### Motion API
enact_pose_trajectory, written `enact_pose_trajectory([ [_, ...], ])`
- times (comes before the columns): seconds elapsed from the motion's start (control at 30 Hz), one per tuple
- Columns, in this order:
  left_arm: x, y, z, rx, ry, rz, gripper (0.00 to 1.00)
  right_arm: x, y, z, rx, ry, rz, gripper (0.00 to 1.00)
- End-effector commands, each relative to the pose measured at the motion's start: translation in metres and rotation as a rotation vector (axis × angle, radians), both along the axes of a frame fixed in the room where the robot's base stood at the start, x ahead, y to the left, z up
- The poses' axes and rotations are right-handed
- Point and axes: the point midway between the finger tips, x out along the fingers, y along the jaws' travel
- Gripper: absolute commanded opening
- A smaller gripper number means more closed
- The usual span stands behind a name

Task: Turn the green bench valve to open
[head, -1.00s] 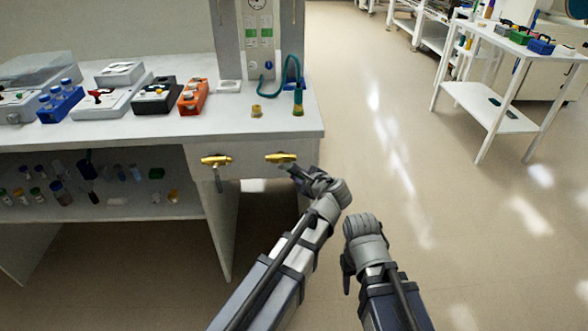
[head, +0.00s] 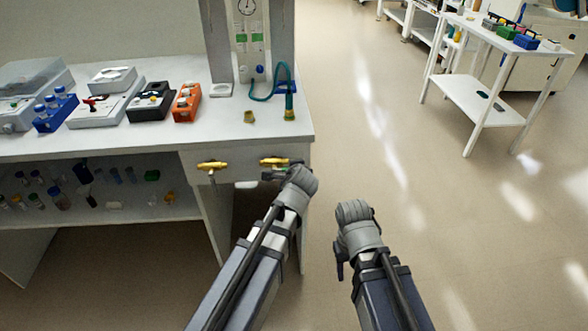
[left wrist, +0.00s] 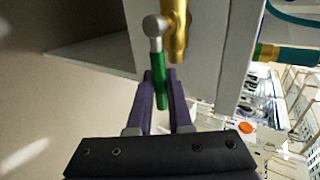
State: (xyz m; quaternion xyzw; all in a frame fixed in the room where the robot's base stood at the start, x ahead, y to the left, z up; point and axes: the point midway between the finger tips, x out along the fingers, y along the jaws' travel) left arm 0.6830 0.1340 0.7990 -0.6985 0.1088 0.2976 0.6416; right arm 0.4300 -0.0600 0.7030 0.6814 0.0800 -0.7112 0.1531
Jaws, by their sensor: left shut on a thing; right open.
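The green bench valve has a brass body (head: 273,161) on the right of the bench's front panel; its lever is mostly hidden by my gripper in the head view. In the left wrist view, its green handle (left wrist: 160,85) hangs from a silver stem beside the brass body (left wrist: 176,30). My left gripper (left wrist: 159,82) is shut on this green handle, one purple finger on each side; it also shows in the head view (head: 275,174). My right gripper (head: 340,262) is open, low over the floor, away from the bench.
A second brass valve (head: 211,165) sits to the left on the same panel, its lever hanging down. The bench top (head: 225,125) carries an orange rack (head: 187,103), a black box (head: 151,101) and a teal hose (head: 262,98). Open floor lies right of the bench; a white cart (head: 468,95) stands beyond.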

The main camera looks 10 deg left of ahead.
Motion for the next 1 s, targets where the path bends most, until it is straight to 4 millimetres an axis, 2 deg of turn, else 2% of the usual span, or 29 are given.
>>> enact_pose_trajectory([
  [0.5, -0.0006, 0.0005, 0.0010, -0.017, -0.004, 0.001, 0.00, 0.0000, 0.0000, 0.0012, 0.000, 0.000, 0.000, 0.50],
  [0.53, -0.0005, 0.0005, 0.0011, -0.017, -0.004, 0.001, 0.19, 0.0000, 0.0000, 0.0013, 0.000, 0.000, 0.000, 0.50],
  [0.77, -0.0002, 0.0004, 0.0013, -0.016, -0.004, 0.000, 0.45, 0.0000, 0.0000, 0.0013, 0.000, 0.000, 0.000, 0.50],
  [0.8, -0.0002, 0.0004, 0.0013, -0.016, -0.005, 0.000, 0.48, 0.0000, 0.0000, 0.0013, 0.000, 0.000, 0.000, 0.50],
  [1.0, -0.0001, 0.0004, 0.0013, -0.015, -0.004, 0.000, 0.48, 0.0000, 0.0000, 0.0013, 0.000, 0.000, 0.000, 0.50],
])
